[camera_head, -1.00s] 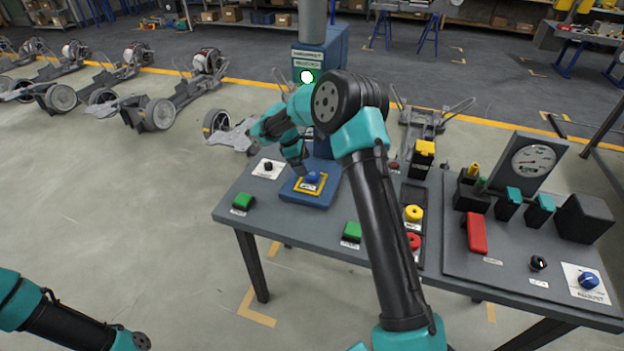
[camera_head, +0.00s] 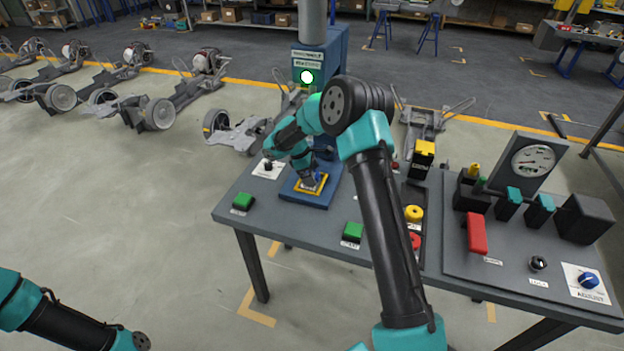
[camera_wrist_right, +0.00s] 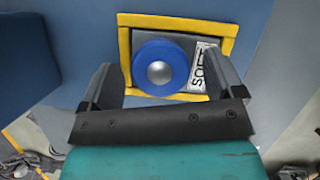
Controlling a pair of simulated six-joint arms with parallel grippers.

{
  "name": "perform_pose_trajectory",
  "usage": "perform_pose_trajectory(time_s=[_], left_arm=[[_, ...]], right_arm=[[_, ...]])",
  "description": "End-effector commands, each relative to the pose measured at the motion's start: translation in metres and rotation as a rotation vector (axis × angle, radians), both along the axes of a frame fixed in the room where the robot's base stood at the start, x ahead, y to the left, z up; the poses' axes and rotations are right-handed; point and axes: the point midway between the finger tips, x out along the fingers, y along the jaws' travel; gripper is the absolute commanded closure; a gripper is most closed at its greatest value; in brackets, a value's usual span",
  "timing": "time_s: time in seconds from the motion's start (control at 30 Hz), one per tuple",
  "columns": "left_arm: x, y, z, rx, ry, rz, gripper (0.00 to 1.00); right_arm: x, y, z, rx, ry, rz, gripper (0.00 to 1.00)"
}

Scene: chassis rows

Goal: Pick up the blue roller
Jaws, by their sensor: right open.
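The blue roller (camera_wrist_right: 152,74) is a round blue disc with a silver centre in the right wrist view. It sits inside a yellow frame (camera_wrist_right: 125,45) beside a printed label. In the head view the blue roller (camera_head: 317,175) is mostly hidden by my right gripper, on the blue stand on the table. My right gripper (camera_head: 311,182) is low over it and open. In the right wrist view its fingers (camera_wrist_right: 158,62) are on either side of the roller, with gaps to both sides. My left arm shows at the lower left, but its gripper is out of view.
Green buttons (camera_head: 243,201) and a black knob (camera_head: 268,166) are near the stand. A yellow round button (camera_head: 414,213) and a gauge panel (camera_head: 533,160) are to the right. A blue column (camera_head: 320,62) with a lit green lamp stands behind.

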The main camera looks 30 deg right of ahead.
Motion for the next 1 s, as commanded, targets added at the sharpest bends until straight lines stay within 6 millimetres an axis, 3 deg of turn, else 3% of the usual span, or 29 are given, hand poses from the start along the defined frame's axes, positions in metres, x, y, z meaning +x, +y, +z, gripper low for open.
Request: perform_pose_trajectory(time_s=[0.37, 1.0], left_arm=[[0.0, 0.0, 0.0, 0.0, 0.0, 0.0, 1.0], [0.0, 0.0, 0.0, 0.0, 0.0, 0.0, 1.0]], right_arm=[[0.0001, 0.0, 0.0005, 0.0, 0.0, -0.001, 0.13], [0.0003, 0.0, 0.0009, -0.001, -0.001, -0.001, 0.74]])
